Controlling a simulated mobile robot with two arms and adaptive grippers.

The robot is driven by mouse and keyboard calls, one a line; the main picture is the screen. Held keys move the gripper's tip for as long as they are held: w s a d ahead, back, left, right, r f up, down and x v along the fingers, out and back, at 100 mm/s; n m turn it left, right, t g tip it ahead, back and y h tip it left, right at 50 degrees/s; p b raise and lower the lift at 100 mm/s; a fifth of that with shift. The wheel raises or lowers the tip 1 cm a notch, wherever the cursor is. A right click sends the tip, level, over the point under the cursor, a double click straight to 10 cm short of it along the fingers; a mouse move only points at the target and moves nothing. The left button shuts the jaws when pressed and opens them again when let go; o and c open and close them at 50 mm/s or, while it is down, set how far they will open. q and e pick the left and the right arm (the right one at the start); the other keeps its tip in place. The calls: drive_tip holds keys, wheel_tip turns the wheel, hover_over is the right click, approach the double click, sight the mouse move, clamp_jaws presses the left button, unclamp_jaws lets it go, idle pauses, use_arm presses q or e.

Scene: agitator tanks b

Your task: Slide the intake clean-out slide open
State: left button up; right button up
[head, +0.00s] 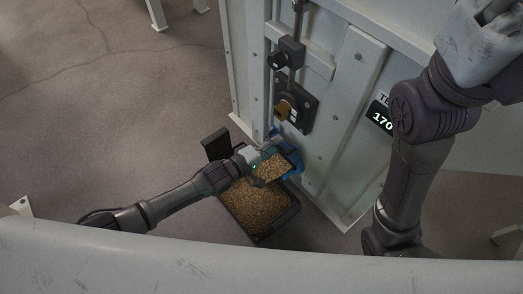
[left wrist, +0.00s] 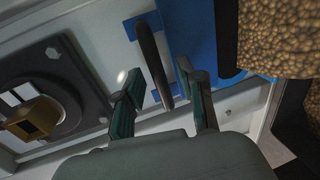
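The tank's lower front carries a blue part, the intake area (head: 297,160), partly hidden by my left gripper and grain. In the left wrist view, blue panelling (left wrist: 195,35) lies beside a pale plate, with a dark upright handle bar (left wrist: 153,62) in front. I cannot tell whether the bar belongs to the slide. My left gripper (head: 272,146) is at the blue part. In the left wrist view its green-padded fingers (left wrist: 160,98) stand apart, one on each side of the bar's lower end, with gaps visible. My right gripper is out of view.
A dark bin of grain (head: 290,212) stands on the floor below, with more grain (left wrist: 275,35) heaped by the blue part. A dark fitting with a brass piece (head: 284,109) is above on the tank wall (head: 335,130). Open floor (head: 110,110) lies left.

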use_arm(q)
drive_tip(key=v, duration=1.1)
